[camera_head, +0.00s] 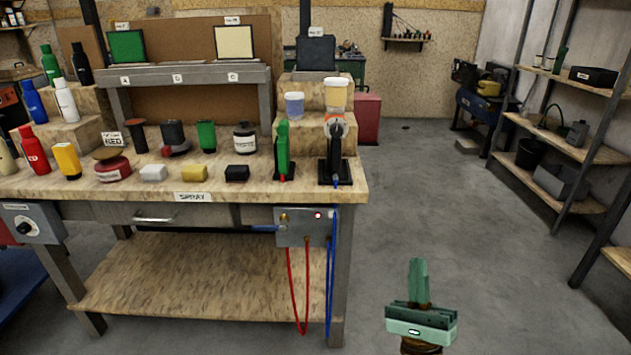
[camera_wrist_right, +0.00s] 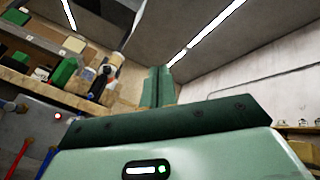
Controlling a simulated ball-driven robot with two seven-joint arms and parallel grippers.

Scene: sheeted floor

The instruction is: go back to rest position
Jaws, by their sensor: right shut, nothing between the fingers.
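My right gripper (camera_head: 418,271) is in the head view at the lower right, over bare floor and to the right of the workbench. Its green fingers point up and lie together, with nothing between them. In the right wrist view the same fingers (camera_wrist_right: 157,86) stand close together against the wall and ceiling. My left gripper does not show in either view.
The workbench (camera_head: 250,191) fills the left, with bottles, cans, blocks and two upright tools in black stands near its right end. Red and blue hoses hang from a grey box (camera_head: 305,227) on its front. A shelf rack (camera_head: 560,135) stands at right. Floor between is clear.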

